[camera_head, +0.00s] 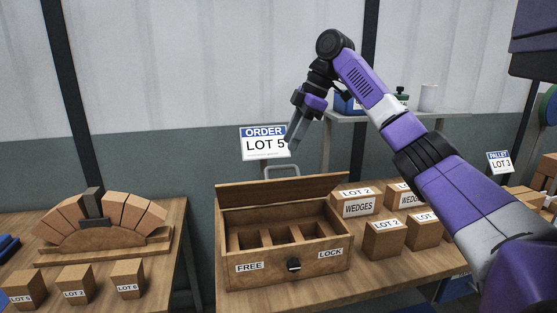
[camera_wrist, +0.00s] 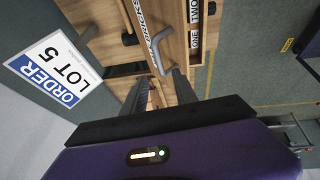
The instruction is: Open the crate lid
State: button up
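The wooden crate (camera_head: 318,267) stands on the middle table with its front latch (camera_head: 293,264) between the FREE and LOCK labels. Its lid (camera_head: 240,195) is raised at the back edge, and the compartments inside show. A grey handle (camera_head: 283,168) rises behind the lid's upper edge; a bent grey handle (camera_wrist: 156,50) also shows in the wrist view, just beyond my fingertips. My gripper (camera_head: 292,146) is above and behind the crate, pointing down. In the wrist view its two fingers (camera_wrist: 165,78) stand apart with nothing clearly held. I cannot tell whether they touch the handle.
An ORDER LOT 5 sign (camera_head: 263,143) stands behind the crate, close to my gripper. Labelled wooden blocks (camera_head: 385,240) stand right of the crate. A brick arch (camera_head: 100,222) and more blocks are on the left table. A shelf (camera_head: 400,114) is behind my arm.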

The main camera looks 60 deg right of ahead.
aim_at(281, 167)
jog(key=x, duration=0.7)
jog(key=shift+w+f+p, duration=0.1)
jog(key=shift+f+p, duration=0.15)
jog(key=shift+p, duration=0.1)
jog(key=shift+c, duration=0.2)
grip_shut()
dwell(0.9)
